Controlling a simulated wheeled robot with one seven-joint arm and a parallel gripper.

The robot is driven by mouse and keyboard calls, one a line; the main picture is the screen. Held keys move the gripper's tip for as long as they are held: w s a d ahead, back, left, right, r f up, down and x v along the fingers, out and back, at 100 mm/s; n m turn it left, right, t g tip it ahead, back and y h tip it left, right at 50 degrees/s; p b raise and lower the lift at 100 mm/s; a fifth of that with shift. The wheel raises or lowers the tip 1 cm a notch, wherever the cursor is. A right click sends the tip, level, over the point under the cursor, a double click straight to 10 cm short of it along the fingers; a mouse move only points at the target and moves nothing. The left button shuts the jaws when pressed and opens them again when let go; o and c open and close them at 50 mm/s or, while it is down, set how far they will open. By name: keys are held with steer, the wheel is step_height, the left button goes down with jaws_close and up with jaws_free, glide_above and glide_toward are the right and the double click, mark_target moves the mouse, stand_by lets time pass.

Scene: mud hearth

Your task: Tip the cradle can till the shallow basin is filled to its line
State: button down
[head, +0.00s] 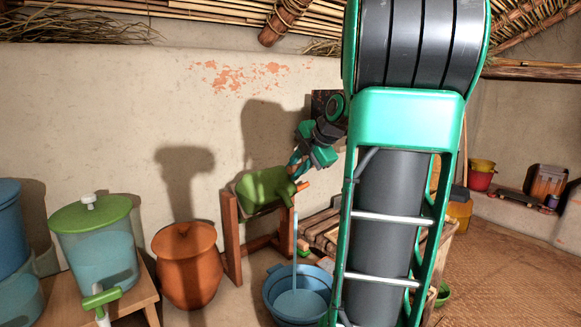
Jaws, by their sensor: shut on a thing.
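The green cradle can (262,190) sits tilted in a brown wooden cradle frame (232,245) by the wall. A thin pale-blue stream (295,240) falls from its right end into the blue shallow basin (270,291) on the floor. Water shows in the basin; I cannot make out its fill line, and my arm is in front of its right side. My gripper (300,163) is shut at the can's upper right end, on what looks like its blue handle. The grip itself is small and partly hidden.
A brown lidded clay pot (188,270) stands left of the cradle. A green-lidded water dispenser (95,250) stands on a wooden stand farther left. A slatted wooden platform (322,228) lies behind the basin. Open floor (510,270) shows at right.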

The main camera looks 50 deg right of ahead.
steer(key=shift+a+f, duration=0.1)
stand_by(0.3)
steer(key=c, duration=1.6)
jaws_free()
steer(key=shift+o, duration=0.2)
steer(key=shift+s, duration=0.1)
steer(key=v, duration=1)
steer(key=shift+r, duration=0.3)
steer(key=shift+s, duration=0.1)
